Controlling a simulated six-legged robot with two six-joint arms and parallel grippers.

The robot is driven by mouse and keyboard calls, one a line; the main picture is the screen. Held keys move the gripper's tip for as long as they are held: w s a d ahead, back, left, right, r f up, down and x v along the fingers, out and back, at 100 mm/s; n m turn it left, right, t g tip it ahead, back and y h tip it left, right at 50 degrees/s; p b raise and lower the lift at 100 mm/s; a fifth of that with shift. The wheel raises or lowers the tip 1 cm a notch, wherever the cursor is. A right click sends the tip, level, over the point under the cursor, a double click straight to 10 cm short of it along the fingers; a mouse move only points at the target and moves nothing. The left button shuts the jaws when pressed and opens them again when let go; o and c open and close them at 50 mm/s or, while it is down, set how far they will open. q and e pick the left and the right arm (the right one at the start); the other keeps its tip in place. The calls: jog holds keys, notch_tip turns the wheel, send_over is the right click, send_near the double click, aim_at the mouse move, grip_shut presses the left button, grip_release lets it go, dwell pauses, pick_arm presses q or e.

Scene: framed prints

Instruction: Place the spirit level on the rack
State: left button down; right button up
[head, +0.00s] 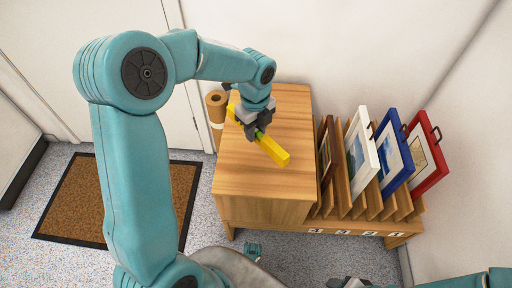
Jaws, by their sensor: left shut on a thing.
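The spirit level (273,152) is a yellow bar with a green part near its middle. My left gripper (257,132) is shut on it around the middle, over the wooden cabinet top. The level slants from upper left to lower right, and the jaws hide part of it. I cannot tell whether it touches the top. The wooden rack (359,225) stands right of the cabinet, with slots and numbered labels along its front. My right gripper (347,283) shows only partly at the bottom edge, and its jaws cannot be made out.
The rack holds framed prints: a brown one (327,150), a white one (362,157), a blue one (394,150) and a red one (426,160). The cabinet top (245,178) is clear in front. A brown roll (216,107) stands at its left edge. A doormat (75,205) lies left.

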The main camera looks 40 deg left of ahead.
aim_at(256, 129)
pick_arm(q)
notch_tip(256, 129, down, 7)
jog(key=shift+r+b, duration=0.1)
jog(key=shift+b, duration=0.9)
jog(key=shift+f, duration=0.2)
jog(key=c, duration=0.8)
grip_release()
jog(key=shift+c, duration=0.2)
notch_tip(256, 129, up, 12)
jog(key=p, duration=0.4)
jog(key=shift+r, duration=0.2)
jog(key=shift+s+d+f, duration=0.1)
